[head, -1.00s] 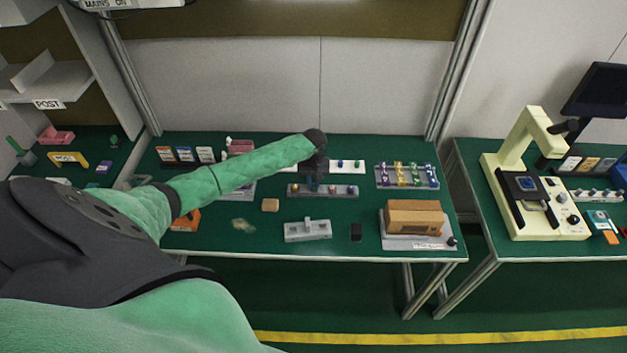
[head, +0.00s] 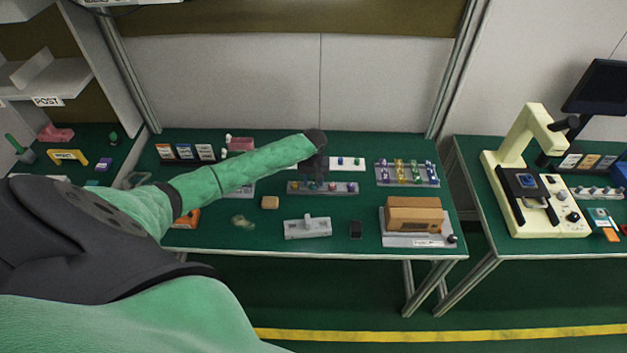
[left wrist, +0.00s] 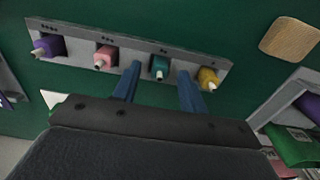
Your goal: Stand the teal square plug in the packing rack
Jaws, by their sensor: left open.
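In the left wrist view a teal plug (left wrist: 160,68) with a pale tip sits in a grey rack (left wrist: 85,38), between a pink plug (left wrist: 105,58) and a yellow plug (left wrist: 208,78). A purple plug (left wrist: 48,46) is at the rack's far left. My left gripper (left wrist: 160,72) is open, with its blue fingers on either side of the teal plug; I cannot tell whether they touch it. My right gripper is not in view.
A rack of purple and yellow pieces (head: 408,173) stands to the right. A white strip (head: 345,163) with small plugs lies behind.

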